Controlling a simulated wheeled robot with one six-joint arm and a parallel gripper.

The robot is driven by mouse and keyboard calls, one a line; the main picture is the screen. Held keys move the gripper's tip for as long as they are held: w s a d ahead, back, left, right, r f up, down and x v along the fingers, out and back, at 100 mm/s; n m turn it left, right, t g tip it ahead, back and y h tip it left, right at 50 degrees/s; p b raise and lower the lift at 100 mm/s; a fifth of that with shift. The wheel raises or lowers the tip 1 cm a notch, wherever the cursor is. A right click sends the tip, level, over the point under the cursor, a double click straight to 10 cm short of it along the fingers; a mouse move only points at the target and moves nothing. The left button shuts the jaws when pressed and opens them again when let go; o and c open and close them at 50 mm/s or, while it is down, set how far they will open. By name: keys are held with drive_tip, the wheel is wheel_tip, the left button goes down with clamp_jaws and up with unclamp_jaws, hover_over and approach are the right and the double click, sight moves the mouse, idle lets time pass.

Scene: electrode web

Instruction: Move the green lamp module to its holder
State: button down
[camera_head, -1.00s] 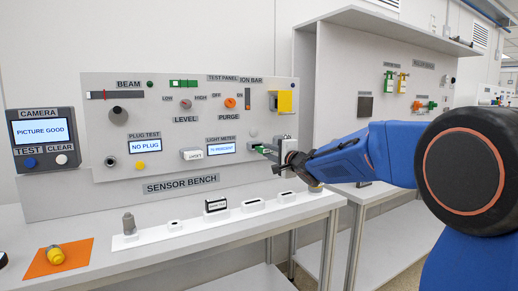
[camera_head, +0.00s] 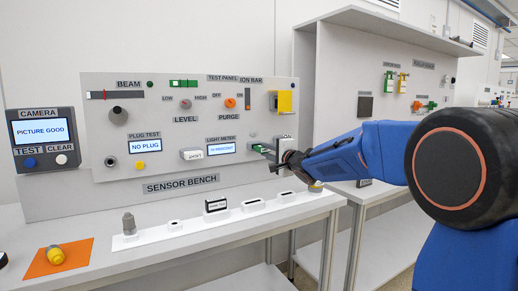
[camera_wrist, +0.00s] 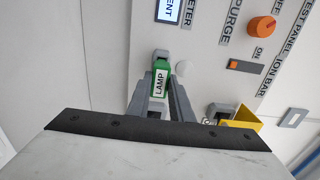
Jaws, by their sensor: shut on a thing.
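The green lamp module with its white LAMP label (camera_wrist: 159,80) is between the fingers of my gripper (camera_wrist: 163,92) in the wrist view. The gripper is shut on it. In the head view the module's green part (camera_head: 260,148) shows just right of the light meter display (camera_head: 221,148), close to the test panel face. My gripper (camera_head: 274,155) reaches it from the right. Whether the module touches the panel cannot be told. Small white holders stand on the bench, including a slotted one (camera_head: 253,206) and another to its right (camera_head: 285,198). Which one is the lamp's is not clear.
A yellow bracket (camera_head: 285,101) sticks out of the panel above my gripper. The PURGE switch (camera_head: 230,103) is to its left. A labelled block (camera_head: 215,204) and a grey post (camera_head: 129,223) stand on the bench. A yellow plug (camera_head: 55,256) lies on an orange mat (camera_head: 83,246).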

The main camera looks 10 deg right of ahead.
drive_tip(key=shift+x, duration=1.7)
idle(0.6)
drive_tip(key=c, duration=1.5)
unclamp_jaws()
drive_tip(key=shift+w, duration=0.1)
drive_tip(key=shift+v, duration=4.6)
